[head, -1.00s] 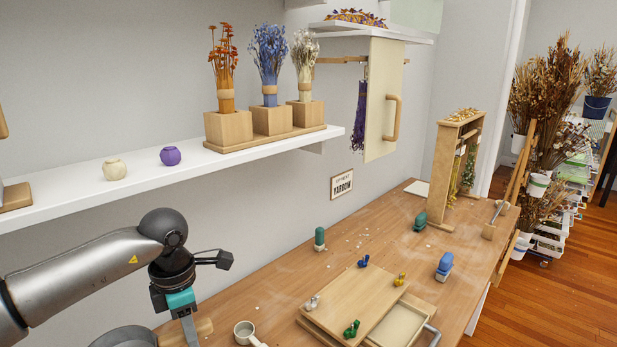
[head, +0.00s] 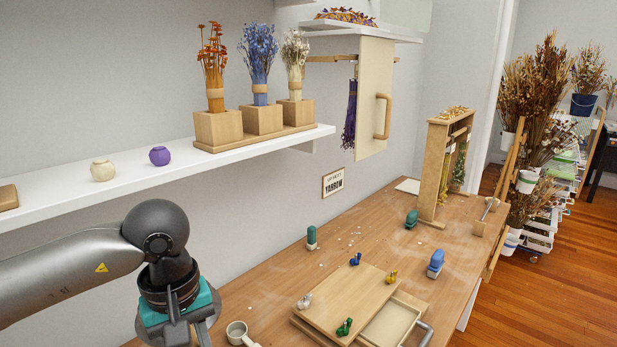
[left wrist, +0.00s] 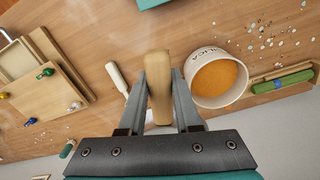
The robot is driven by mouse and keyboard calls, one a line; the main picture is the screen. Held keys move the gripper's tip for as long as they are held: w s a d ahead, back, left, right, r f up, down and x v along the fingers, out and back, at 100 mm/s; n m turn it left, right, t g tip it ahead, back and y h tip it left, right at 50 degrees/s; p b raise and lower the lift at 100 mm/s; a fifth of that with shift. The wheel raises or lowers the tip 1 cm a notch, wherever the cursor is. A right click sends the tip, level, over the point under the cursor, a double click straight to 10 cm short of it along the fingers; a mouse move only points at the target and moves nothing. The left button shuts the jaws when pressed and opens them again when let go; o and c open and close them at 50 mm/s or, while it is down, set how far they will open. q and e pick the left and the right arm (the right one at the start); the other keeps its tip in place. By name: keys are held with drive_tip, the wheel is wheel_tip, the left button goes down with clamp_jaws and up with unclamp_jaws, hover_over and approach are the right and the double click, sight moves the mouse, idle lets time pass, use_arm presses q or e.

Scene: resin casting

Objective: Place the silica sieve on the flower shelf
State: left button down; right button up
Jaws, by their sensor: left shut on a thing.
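The silica sieve (left wrist: 217,79) is a round white-rimmed bowl marked SILICA with an orange inside, at the right of the left wrist view. My left gripper (left wrist: 159,80) is shut on a light wooden handle (left wrist: 159,68) beside the bowl; the right finger hides where handle and bowl meet. In the head view the fingers and sieve are hidden or out of frame below my left arm. The flower shelf (head: 60,208) is a white wall shelf holding a wooden stand with orange, blue and cream dried flowers. My right gripper is not in view.
On the bench are a white scoop (head: 238,332), a wooden press board (head: 345,300) with coloured knobs, and a blue-topped item (head: 436,262).

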use_arm(q)
drive_tip(key=s+m, duration=0.1)
drive_tip(key=m, duration=0.1)
drive_tip(key=s+r+m, duration=0.1)
drive_tip(key=m, duration=0.1)
drive_tip(key=s+d+m, duration=0.1)
drive_tip(key=m, duration=0.1)
drive_tip(key=shift+s+r, duration=0.2)
drive_tip(key=shift+s, duration=0.15)
idle(0.4)
